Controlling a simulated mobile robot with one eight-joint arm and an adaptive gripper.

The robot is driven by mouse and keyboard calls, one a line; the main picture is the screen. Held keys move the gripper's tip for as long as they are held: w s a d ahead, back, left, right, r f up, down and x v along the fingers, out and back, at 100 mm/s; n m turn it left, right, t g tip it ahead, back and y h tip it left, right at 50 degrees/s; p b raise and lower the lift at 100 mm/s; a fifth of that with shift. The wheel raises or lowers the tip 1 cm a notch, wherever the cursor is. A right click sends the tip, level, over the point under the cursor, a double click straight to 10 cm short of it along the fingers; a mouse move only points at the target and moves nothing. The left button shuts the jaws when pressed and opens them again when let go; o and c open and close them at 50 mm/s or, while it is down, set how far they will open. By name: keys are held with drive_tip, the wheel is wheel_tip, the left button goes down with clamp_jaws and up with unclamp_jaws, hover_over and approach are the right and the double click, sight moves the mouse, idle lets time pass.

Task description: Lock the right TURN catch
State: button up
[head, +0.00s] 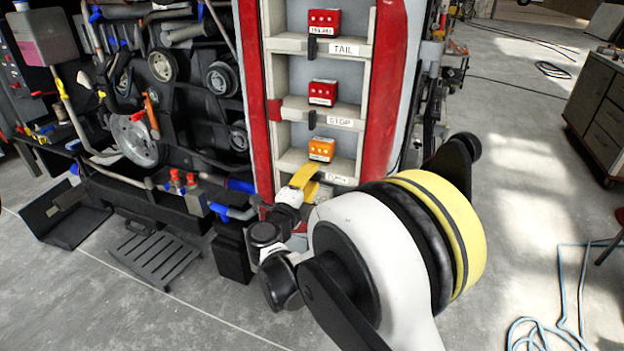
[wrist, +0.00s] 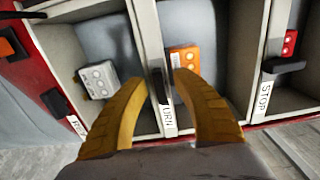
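The TURN catch (wrist: 158,86) is a small black bar on the pale shelf edge, beside the TURN label (wrist: 168,121). In the wrist view it lies nearly along that edge. An orange module (wrist: 186,61) sits in the compartment next to it; it also shows in the head view (head: 321,149). My gripper (wrist: 157,66) is open, with its yellow fingers on either side of the catch. I cannot tell whether either finger touches it. In the head view my gripper (head: 306,180) is at the TURN shelf, and my arm hides the lower rack.
The STOP catch (wrist: 284,65) stands across its shelf edge, near a red module (head: 322,92). The TAIL catch (head: 312,47) is higher up. A white module (wrist: 97,79) and another black catch (wrist: 56,102) are on the other side. Red posts (head: 384,90) flank the shelves.

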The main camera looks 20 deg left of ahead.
clamp_jaws()
drive_tip(key=shift+n, duration=0.4)
drive_tip(key=n, duration=0.3)
drive_tip(key=shift+n, duration=0.4)
drive_tip(key=n, duration=0.9)
drive_tip(key=shift+b, duration=0.3)
drive_tip(key=n, duration=0.4)
drive_tip(key=shift+n, duration=0.4)
